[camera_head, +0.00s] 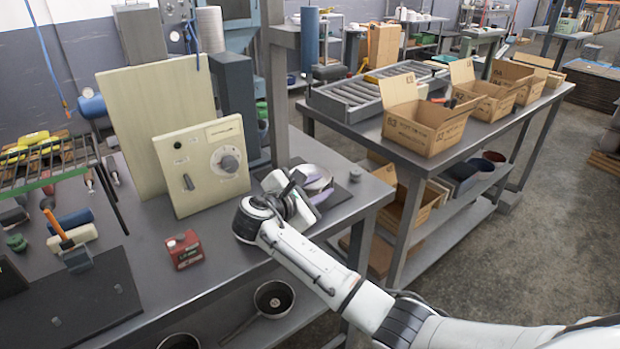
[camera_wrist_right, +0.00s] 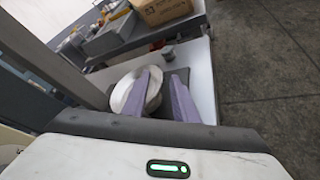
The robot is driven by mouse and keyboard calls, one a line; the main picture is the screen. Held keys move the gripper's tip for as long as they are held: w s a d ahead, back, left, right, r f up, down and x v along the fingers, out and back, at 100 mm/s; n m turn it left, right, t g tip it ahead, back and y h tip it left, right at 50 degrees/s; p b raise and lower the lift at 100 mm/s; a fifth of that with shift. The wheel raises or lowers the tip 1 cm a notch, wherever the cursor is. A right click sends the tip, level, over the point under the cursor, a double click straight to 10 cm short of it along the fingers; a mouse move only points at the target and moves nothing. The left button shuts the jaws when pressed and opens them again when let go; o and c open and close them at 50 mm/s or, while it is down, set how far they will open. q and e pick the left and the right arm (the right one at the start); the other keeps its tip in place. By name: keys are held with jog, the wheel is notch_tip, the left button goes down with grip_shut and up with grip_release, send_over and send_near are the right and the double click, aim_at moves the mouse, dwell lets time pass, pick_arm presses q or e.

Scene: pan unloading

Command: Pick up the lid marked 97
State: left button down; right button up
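A pale round piece (camera_head: 313,173), which may be the lid, lies on a dark mat at the right end of the near table. No number can be read on it. It also shows in the right wrist view (camera_wrist_right: 120,93). My right gripper (camera_head: 316,187) is over the mat beside it, partly hidden by its own wrist. In the wrist view its two purple fingers (camera_wrist_right: 163,98) stand apart. One finger crosses in front of the round piece, and part of the piece shows between the fingers. I cannot tell whether they touch. My left gripper is not in view.
A small grey cylinder (camera_head: 355,173) stands near the table's right edge. A cream panel with a dial (camera_head: 205,165) and a red box (camera_head: 184,249) are to the left. Cardboard boxes (camera_head: 427,120) stand on the farther table. Pans (camera_head: 273,297) lie on the lower shelf.

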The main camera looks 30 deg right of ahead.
jog(key=shift+w+d+f, duration=0.2)
jog(key=shift+w+d, duration=0.1)
jog(key=shift+d, duration=0.2)
grip_shut()
